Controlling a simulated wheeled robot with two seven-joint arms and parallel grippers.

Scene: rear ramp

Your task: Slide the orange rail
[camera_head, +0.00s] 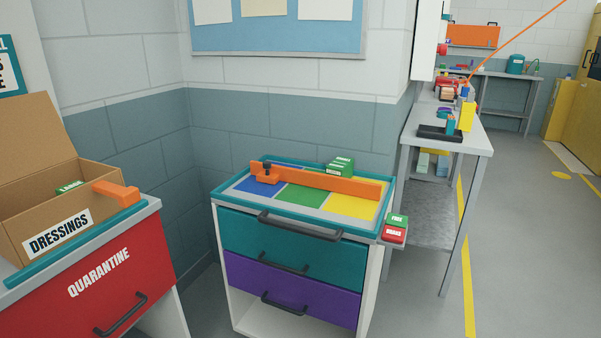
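The orange rail (325,182) is a long straight bar lying across the tray top of the teal and purple drawer cabinet. It spans blue, green and yellow panels (299,195) from left to right. At its left end sits an orange block with a dark knob (266,173). The rail's right end reaches near the tray's right rim (388,192). Neither of my grippers shows in the head view.
Green boxes (341,164) stand behind the rail. A green and a red box (395,229) sit on a ledge at right. Left is a red quarantine cabinet (110,277) with an open dressings carton (60,225).

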